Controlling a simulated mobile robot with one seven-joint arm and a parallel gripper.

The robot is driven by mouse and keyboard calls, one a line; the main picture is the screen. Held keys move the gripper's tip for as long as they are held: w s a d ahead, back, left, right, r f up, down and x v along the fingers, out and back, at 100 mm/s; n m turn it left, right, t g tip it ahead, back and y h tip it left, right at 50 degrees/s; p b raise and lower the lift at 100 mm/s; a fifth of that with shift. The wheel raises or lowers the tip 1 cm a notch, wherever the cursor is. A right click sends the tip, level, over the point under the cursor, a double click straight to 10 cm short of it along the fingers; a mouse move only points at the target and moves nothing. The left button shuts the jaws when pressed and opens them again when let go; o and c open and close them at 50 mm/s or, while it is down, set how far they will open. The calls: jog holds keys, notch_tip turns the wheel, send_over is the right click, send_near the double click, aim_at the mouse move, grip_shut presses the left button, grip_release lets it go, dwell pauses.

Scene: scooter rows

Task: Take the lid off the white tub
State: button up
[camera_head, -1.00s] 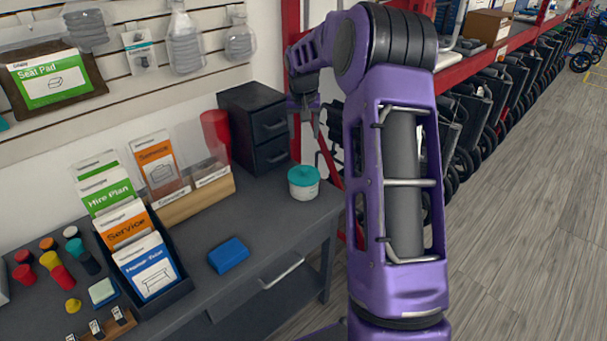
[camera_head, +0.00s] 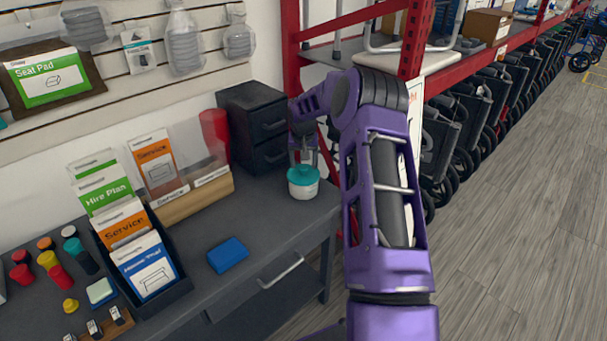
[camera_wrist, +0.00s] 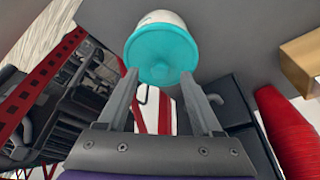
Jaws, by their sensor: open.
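The white tub (camera_head: 304,190) stands upright on the grey bench top, near its right end, in the head view. Its teal lid (camera_head: 303,174) is on it. In the wrist view the lid (camera_wrist: 161,54) shows as a teal disc, with a little of the white tub (camera_wrist: 162,17) beyond it. My gripper (camera_head: 303,158) is just above and behind the lid in the head view. In the wrist view my gripper (camera_wrist: 160,78) has its two fingers apart, one on each side of the lid's near edge, with nothing held. Whether a finger touches the lid cannot be told.
A dark drawer unit (camera_head: 254,125) and a red cone-like object (camera_head: 215,135) stand behind and left of the tub. A blue block (camera_head: 228,254) lies on the bench in front. A red shelf upright (camera_head: 291,60) is close behind my arm. Bench around the tub is clear.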

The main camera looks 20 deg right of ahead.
jog(key=shift+x, duration=0.9)
jog(key=shift+c, duration=0.4)
grip_shut()
